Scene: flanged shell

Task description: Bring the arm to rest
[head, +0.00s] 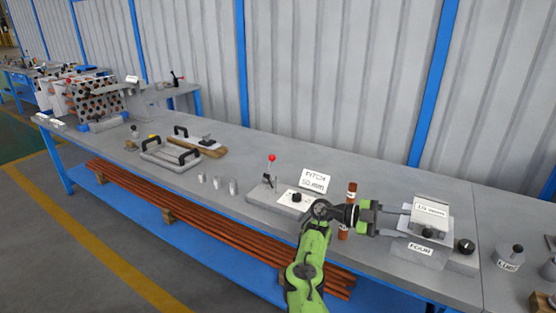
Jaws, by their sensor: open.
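My green arm reaches up from the bottom of the head view over the front of the grey workbench (225,160). My gripper (408,223) points right, with its two fingers apart and nothing visible between them. The fingertips are close to a grey box-like fixture (423,251) with white labels. I cannot tell whether they touch it. A brown-red cylinder (351,190) stands behind my wrist, partly hidden by it.
A plate with a red-knobbed lever (271,158) and a sign (314,180) stand left of my wrist. Several small metal cylinders (217,183), a handled tray (170,156) and a rack (95,97) are farther left. Red-brown bars (200,213) lie below the bench.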

